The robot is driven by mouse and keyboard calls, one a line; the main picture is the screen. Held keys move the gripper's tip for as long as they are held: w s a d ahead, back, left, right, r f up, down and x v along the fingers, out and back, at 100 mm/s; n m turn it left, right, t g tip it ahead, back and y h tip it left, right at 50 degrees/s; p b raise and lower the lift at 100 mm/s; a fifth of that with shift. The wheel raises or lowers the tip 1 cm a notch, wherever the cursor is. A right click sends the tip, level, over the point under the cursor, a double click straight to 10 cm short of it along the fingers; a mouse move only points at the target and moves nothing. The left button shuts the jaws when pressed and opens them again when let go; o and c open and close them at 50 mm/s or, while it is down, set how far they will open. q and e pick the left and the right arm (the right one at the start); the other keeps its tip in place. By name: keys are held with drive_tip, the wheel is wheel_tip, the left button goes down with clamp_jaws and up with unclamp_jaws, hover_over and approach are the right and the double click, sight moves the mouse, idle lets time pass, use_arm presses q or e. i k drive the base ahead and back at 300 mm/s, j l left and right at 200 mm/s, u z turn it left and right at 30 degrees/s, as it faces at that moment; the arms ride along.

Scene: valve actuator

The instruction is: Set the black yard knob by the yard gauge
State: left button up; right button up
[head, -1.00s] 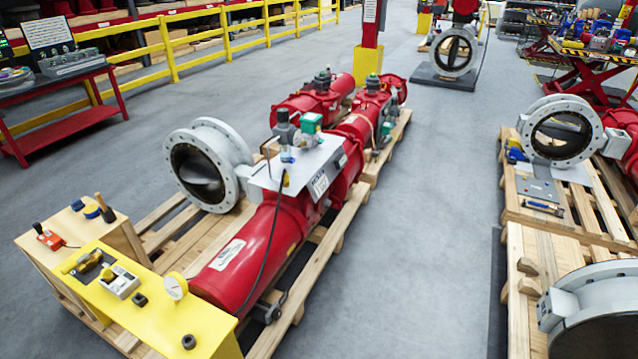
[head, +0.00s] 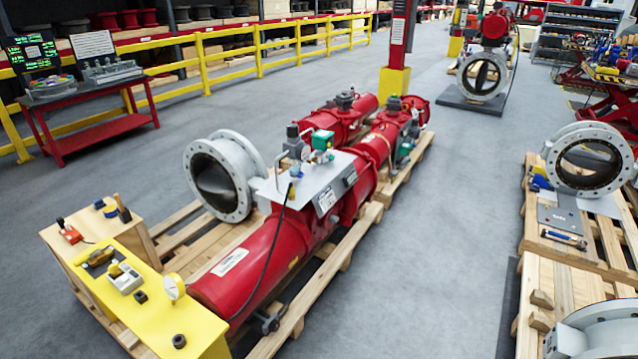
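A round white-faced gauge (head: 173,287) stands at the right edge of a yellow bench top (head: 155,322) at the lower left. A small black knob-like piece (head: 140,297) sits just left of the gauge. A second dark round piece (head: 179,341) with a hole in its top sits nearer the front edge. I cannot tell which of these is the black yard knob, or whether this gauge is the yard gauge. Neither of my grippers is in view.
The yellow bench also holds a white-and-yellow device (head: 125,278) and a black-and-yellow tool (head: 100,257). A wooden box (head: 135,236) stands behind it. A red actuator (head: 250,262) on a pallet lies to the right. Grey floor (head: 430,250) is clear beyond.

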sight(292, 129)
drive_tip(key=i+l+u, duration=0.25)
drive_tip(key=i+l, duration=0.25)
drive_tip(key=i+l+u, duration=0.25)
drive_tip(key=i+l, duration=0.35)
drive_tip(key=i, duration=0.05)
